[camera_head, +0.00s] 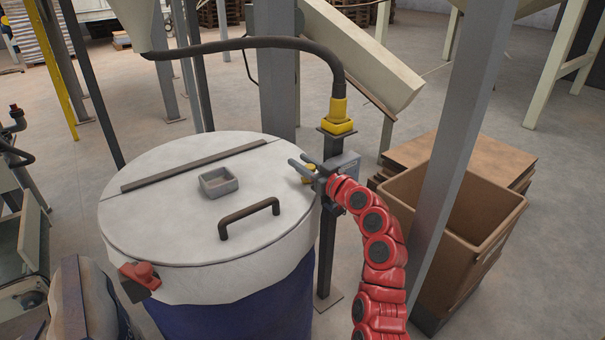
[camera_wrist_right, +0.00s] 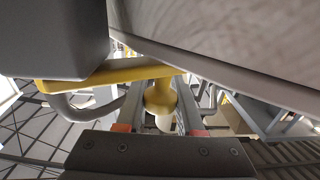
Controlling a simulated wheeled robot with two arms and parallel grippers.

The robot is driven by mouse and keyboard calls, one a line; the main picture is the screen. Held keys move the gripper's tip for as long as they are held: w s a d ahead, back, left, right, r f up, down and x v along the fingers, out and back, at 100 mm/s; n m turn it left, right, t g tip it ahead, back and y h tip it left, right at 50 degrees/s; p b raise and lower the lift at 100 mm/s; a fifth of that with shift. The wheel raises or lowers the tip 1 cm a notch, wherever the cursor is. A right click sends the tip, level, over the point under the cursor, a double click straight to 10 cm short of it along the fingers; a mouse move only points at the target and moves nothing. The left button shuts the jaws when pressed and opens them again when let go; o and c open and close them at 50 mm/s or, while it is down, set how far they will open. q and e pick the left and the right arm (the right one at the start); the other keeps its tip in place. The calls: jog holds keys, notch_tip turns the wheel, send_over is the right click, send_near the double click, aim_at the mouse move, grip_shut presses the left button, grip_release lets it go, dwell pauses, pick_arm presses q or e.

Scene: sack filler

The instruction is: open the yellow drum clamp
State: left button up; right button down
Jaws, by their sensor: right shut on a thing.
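The large drum (camera_head: 262,305) is dark blue with a pale lid (camera_head: 165,215). The yellow drum clamp (camera_head: 309,174) is at the right edge of the lid, mostly hidden behind my right gripper (camera_head: 303,168). In the right wrist view the clamp shows as a yellow bar (camera_wrist_right: 105,74) with a round yellow knob. The fingers of my right gripper (camera_wrist_right: 158,112) stand on either side of the knob and are shut on it. A red clamp (camera_head: 141,275) sits at the lid's front left edge. My left gripper is not in view.
The lid carries a dark handle (camera_head: 250,215) and a small grey box (camera_head: 218,182). A post with a grey box (camera_head: 343,165) and a yellow-ended hose (camera_head: 339,110) stands close behind my right gripper. An open brown bin (camera_head: 470,235) and a slanted steel column (camera_head: 452,150) are to the right.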

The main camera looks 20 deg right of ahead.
jog(key=c, duration=0.5)
grip_release()
jog(key=shift+c, duration=0.2)
jog(key=shift+r, duration=0.15)
jog(key=r, duration=0.3)
jog(key=shift+s+a+r, duration=0.1)
jog(key=shift+s+r, duration=0.1)
jog(key=shift+s, duration=0.1)
jog(key=s+a+r, duration=0.1)
jog(key=s+a, duration=0.3)
jog(key=s, duration=1.1)
jog(key=shift+r, duration=0.1)
